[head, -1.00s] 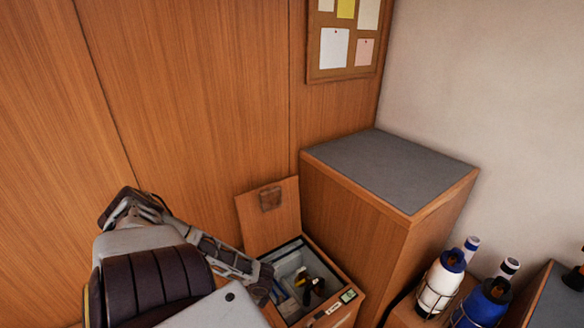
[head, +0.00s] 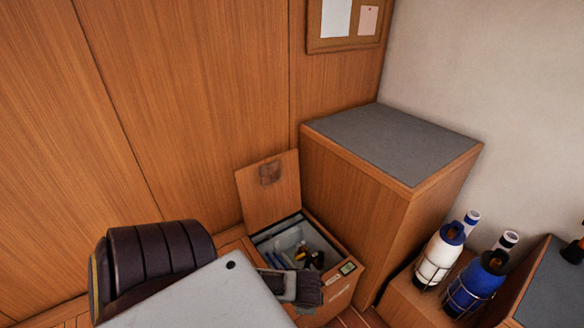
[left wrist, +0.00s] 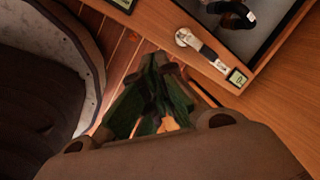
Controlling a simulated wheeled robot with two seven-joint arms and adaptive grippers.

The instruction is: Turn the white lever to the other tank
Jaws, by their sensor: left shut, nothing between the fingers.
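In the left wrist view the white lever (left wrist: 205,53) has a round hub on a wooden rim. Its arm slants down to the right, its end close to a small green-lit display (left wrist: 238,77). My left gripper (left wrist: 162,62) is shut and empty, below and left of the lever, apart from it in this view. In the head view my left gripper (head: 306,290) is at the front of an open wooden locker (head: 345,292), left of its display; the lever cannot be made out there. My right gripper is not in view.
The locker's lid (head: 270,188) stands open; bottles and small items lie inside. A tall grey-topped cabinet (head: 390,150) stands behind on the right. White (head: 440,252) and blue (head: 478,288) cylinders in wire holders stand at right. A dark padded seat-like shape (left wrist: 40,90) fills the wrist view's left.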

